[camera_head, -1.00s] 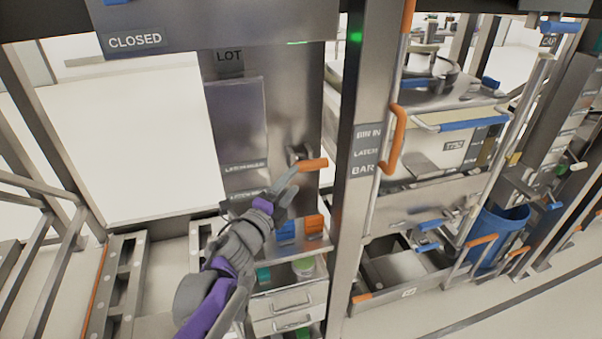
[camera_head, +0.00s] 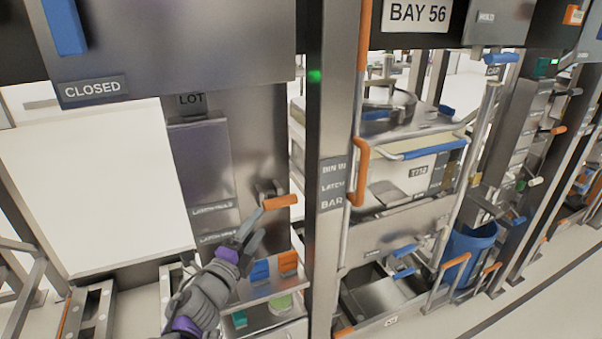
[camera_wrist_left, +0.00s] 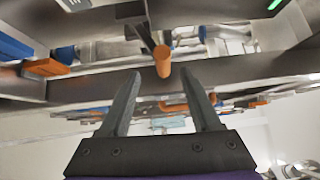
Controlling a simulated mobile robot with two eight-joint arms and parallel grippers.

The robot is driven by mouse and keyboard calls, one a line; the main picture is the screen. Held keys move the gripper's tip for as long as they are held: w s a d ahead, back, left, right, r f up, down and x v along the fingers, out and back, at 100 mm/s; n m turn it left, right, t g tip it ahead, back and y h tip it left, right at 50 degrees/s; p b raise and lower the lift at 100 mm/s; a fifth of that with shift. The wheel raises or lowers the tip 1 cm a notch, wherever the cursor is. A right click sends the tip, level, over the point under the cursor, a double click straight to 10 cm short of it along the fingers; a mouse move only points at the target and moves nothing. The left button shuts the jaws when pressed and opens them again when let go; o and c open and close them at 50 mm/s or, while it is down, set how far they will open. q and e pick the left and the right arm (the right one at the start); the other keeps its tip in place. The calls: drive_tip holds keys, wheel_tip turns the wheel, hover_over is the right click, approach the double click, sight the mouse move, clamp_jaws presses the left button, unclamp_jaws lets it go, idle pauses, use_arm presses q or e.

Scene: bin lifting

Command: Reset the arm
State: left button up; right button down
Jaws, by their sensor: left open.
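My left arm comes up from the bottom of the head view. Its left gripper (camera_head: 249,229) is just below and left of an orange-handled lever (camera_head: 280,202) on the metal panel. In the left wrist view the two fingers (camera_wrist_left: 160,82) stand apart with nothing between them. The orange handle (camera_wrist_left: 162,62) shows end-on beyond the fingertips, centred between them. I cannot tell from the head view how wide the gap to the lever is. My right gripper is not in view.
A post with a green light (camera_head: 314,76) stands right of the lever. An orange vertical handle (camera_head: 361,172) is fixed beside it. A shelf with blue (camera_head: 260,270) and orange blocks (camera_head: 288,262) lies below the lever. A blue bin (camera_head: 470,250) stands at right.

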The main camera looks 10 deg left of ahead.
use_arm(q)
drive_tip(key=s+a+f+n+g+y+p, duration=0.1)
drive_tip(key=s+a+f+n+g+y, duration=0.15)
drive_tip(key=s+f+n+y, duration=0.35)
drive_tip(key=s+a+f+n+g+y+p, duration=0.1)
drive_tip(key=s+a+f+n+g, duration=0.15)
drive_tip(key=s+n, duration=0.45)
drive_tip(key=s+d+f+n+g+h, duration=0.1)
drive_tip(key=s+d+f+n+g, duration=0.2)
drive_tip(key=s, duration=0.3)
drive_tip(key=s+d+f+n+g+h+p, duration=0.1)
drive_tip(key=s+d+f+n+g+h, duration=0.1)
drive_tip(key=s+d+f+n+g, duration=0.2)
wheel_tip(320, 180, down, 2)
drive_tip(key=shift+s+d+f+g, duration=0.3)
drive_tip(key=shift+s+d, duration=0.2)
drive_tip(key=shift+s, duration=0.65)
